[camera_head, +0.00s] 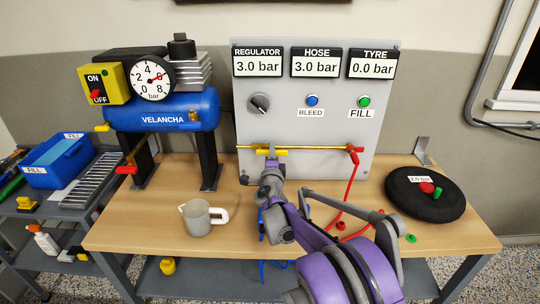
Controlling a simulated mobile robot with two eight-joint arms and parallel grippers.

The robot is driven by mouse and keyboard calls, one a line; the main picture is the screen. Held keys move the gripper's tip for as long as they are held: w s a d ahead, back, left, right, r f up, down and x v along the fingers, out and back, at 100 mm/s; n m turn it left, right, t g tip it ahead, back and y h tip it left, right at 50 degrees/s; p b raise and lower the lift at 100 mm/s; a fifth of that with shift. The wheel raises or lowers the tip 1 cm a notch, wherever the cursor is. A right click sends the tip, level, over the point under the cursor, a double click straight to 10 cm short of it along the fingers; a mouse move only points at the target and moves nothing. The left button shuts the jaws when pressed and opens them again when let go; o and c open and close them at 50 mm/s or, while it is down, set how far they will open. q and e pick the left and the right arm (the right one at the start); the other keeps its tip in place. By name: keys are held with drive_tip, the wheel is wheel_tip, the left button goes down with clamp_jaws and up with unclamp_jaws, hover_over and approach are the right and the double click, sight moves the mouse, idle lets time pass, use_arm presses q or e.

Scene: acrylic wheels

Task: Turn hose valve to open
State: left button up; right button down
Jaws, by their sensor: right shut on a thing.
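A horizontal brass pipe (315,149) runs across the lower part of the grey panel (355,115). A yellow valve handle (258,152) sits on it, left of the middle. My right gripper (271,153) is at this handle and shut on it; the fingers hide part of the handle, so its exact angle is hard to tell. A red fitting (354,149) ends the pipe at the right, with a red hose (339,208) hanging down to the table. The HOSE display (315,62) reads 3.0 bar. My left gripper is not in view.
REGULATOR display (258,62) reads 3.0 bar, TYRE display (371,63) 0.0 bar. A blue tank (165,112) with a gauge stands left. My arm covers the front middle.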

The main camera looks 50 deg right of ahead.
idle(0.4)
drive_tip(key=c, duration=0.7)
unclamp_jaws()
drive_tip(key=v, duration=1.1)
drive_tip(key=shift+p, duration=0.4)
drive_tip(key=shift+d, duration=0.1)
